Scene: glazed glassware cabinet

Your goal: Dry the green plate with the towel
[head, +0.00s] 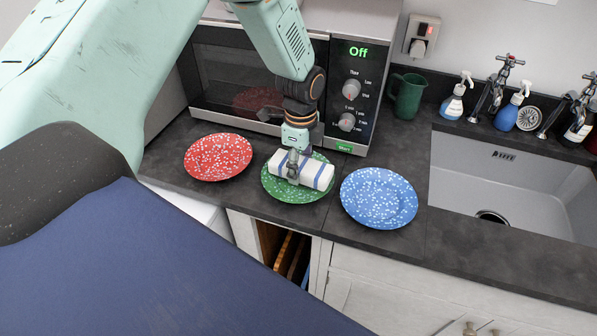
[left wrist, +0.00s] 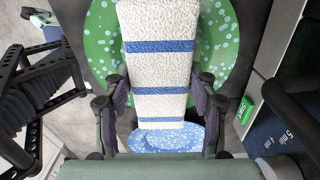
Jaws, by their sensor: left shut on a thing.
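The green plate (head: 273,191) with white speckles lies on the dark counter between a red plate and a blue plate. A folded white towel (head: 316,174) with blue stripes is over the middle of the green plate. My left gripper (head: 293,168) comes down from above and is shut on the towel. In the left wrist view the fingers (left wrist: 160,100) grip the towel (left wrist: 157,65) from both sides, with the green plate (left wrist: 103,40) beneath. I cannot tell whether the towel presses on the plate. My right gripper is not in view.
The red plate (head: 218,157) lies to the left and the blue plate (head: 379,198) to the right. A microwave (head: 350,90) reading "Off" stands behind. A green mug (head: 407,95), spray bottles (head: 453,102) and a sink (head: 500,180) are at right. Below the counter is an open cupboard gap (head: 285,250).

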